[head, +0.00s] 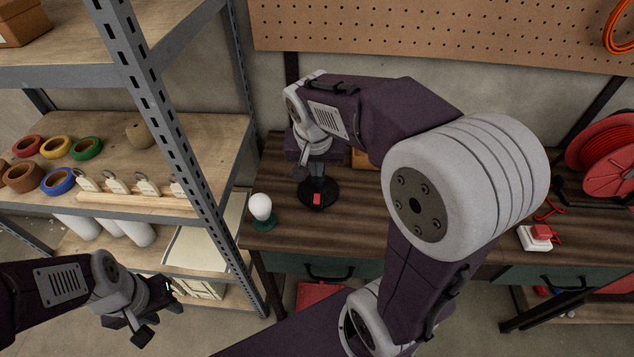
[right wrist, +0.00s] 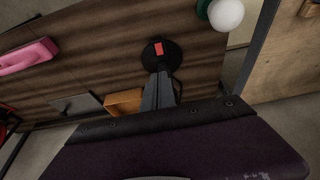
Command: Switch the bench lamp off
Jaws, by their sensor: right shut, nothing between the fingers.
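A round black base with a red switch (head: 318,198) stands on the dark wooden bench; I take it for the bench lamp's base. It also shows in the right wrist view (right wrist: 172,56), red switch facing up. No lamp head or stem can be made out; my right arm covers the area behind. My right gripper (head: 317,182) points down at the base, shut and empty. Its fingertips (right wrist: 158,76) overlap the base's edge in view, close to the switch; contact cannot be told. My left gripper (head: 158,312) hangs low by the shelf, away from the bench; its jaw opening is unclear.
A white bulb on a green holder (head: 261,208) stands left of the base, near the bench's front left. A steel shelf post (head: 190,150) rises at left. A white block with a red top (head: 536,238) and a red cable reel (head: 610,160) are at right.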

